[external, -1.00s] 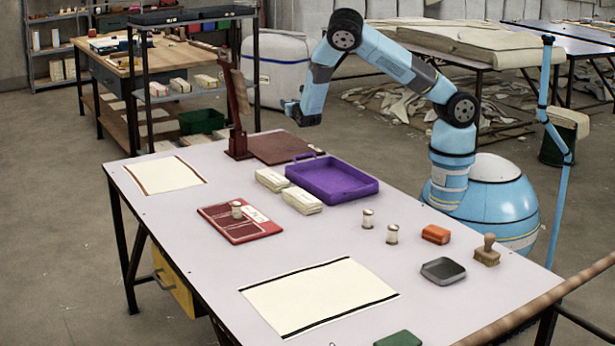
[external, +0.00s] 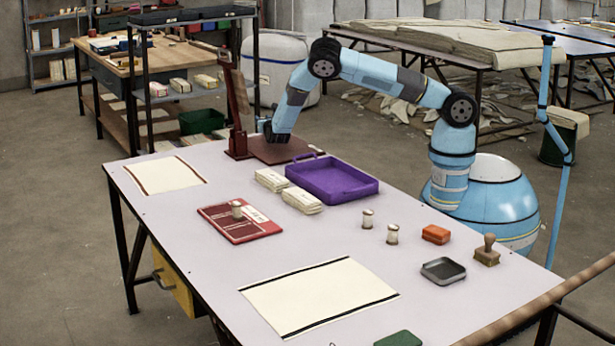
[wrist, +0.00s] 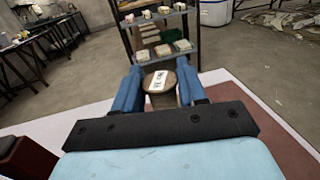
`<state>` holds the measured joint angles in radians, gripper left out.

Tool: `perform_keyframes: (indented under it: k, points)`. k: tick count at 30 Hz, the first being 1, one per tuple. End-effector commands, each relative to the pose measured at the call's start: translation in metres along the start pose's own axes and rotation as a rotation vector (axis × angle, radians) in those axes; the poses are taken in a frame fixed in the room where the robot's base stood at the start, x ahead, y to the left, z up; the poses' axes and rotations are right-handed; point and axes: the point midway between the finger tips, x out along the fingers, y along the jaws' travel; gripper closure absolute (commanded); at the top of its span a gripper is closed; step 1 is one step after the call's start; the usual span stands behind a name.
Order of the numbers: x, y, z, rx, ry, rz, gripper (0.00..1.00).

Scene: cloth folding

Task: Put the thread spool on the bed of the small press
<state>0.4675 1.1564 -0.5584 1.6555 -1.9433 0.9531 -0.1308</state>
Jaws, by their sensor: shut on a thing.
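In the wrist view, my gripper's two blue fingers (wrist: 160,72) are shut on a round brown-topped spool (wrist: 158,84) with a white label, seen from above. The bed shows below and right of it (wrist: 262,125), and a dark red part of the press (wrist: 25,158) is at lower left. I cannot tell whether the spool touches the bed. The external view does not show the held spool clearly.
A purple tray (external: 345,190) and cream bundles (external: 300,200) stand in front of the bed. A dark shelf rack (external: 185,90) is behind the table.

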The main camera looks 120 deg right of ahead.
Motion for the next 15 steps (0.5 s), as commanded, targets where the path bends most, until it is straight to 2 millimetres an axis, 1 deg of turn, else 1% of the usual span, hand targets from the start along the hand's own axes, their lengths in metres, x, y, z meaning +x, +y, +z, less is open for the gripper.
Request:
perform_keyframes:
  k: [8,12,15]
  points:
    - [0.007,0.008,-0.014,0.001,0.001,-0.001,0.88]
    - [0.007,0.007,-0.033,-0.001,0.002,-0.001,0.88]
    - [0.007,0.006,-0.042,-0.001,0.0,-0.002,0.88]
